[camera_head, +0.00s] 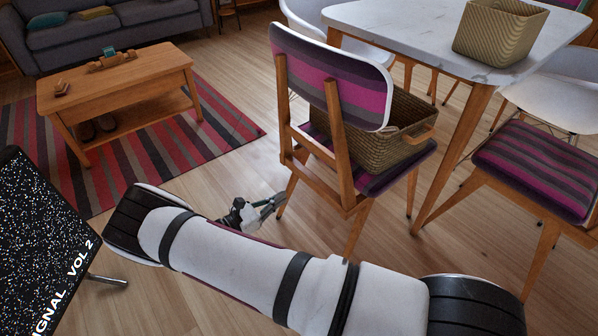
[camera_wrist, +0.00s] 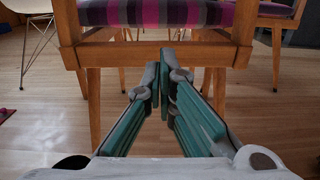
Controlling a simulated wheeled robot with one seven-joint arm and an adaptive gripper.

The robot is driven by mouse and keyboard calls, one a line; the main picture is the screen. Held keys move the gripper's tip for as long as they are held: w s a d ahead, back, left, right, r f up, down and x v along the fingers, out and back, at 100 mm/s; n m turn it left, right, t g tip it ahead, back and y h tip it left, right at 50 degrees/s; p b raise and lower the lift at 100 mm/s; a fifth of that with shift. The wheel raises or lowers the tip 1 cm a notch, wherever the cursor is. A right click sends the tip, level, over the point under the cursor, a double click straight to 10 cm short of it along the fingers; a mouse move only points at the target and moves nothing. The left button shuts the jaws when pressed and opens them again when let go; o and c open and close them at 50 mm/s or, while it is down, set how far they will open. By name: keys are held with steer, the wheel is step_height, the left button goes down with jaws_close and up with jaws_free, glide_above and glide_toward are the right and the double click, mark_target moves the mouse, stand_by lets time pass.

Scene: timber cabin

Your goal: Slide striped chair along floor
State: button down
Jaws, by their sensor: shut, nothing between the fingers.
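A striped chair (camera_head: 327,75) with a purple, grey and pink back and wooden legs stands in the middle of the head view, beside the table. Its seat holds a woven basket (camera_head: 385,127). My gripper (camera_head: 278,201) is low, near the floor by one of the chair's legs. In the wrist view my gripper (camera_wrist: 163,66) is shut and empty, its fingertips overlapping the chair's wooden cross rail (camera_wrist: 110,54), below the striped seat (camera_wrist: 155,13). I cannot tell whether the tips touch the rail. The lower part of my gripper is hidden behind my arm in the head view.
A white-topped table (camera_head: 400,28) with another basket (camera_head: 500,30) stands behind the chair. A second striped chair (camera_head: 540,168) and a white chair (camera_head: 555,100) are at right. A coffee table (camera_head: 115,75) on a striped rug (camera_head: 225,125) is at left. Bare floor lies between rug and chair.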

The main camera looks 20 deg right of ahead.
steer(key=s+d+r+m+g+y, duration=0.25)
steer(key=s+r+m, duration=0.25)
steer(key=r, duration=0.5)
steer(key=s+d+r+m+g+y, duration=0.2)
steer(key=s+r+m+g+y, duration=0.25)
steer(key=r, duration=0.55)
steer(key=s+d+r+m+g+y, duration=0.25)
steer(key=s+r+m, duration=0.3)
steer(key=r, duration=0.45)
steer(key=s+a+r+m+t+y, duration=0.1)
steer(key=s+r+m+t+y, duration=0.2)
steer(key=s, duration=1)
steer(key=s+a+r+m+t+y, duration=0.2)
steer(key=s+r+m+y, duration=0.25)
steer(key=s, duration=0.75)
step_height(320, 180, up, 36)
steer(key=n+t+p, duration=0.1)
steer(key=t+p, duration=0.2)
steer(key=p, duration=3.2)
steer(key=shift+d, duration=0.25)
steer(key=shift+t, duration=0.25)
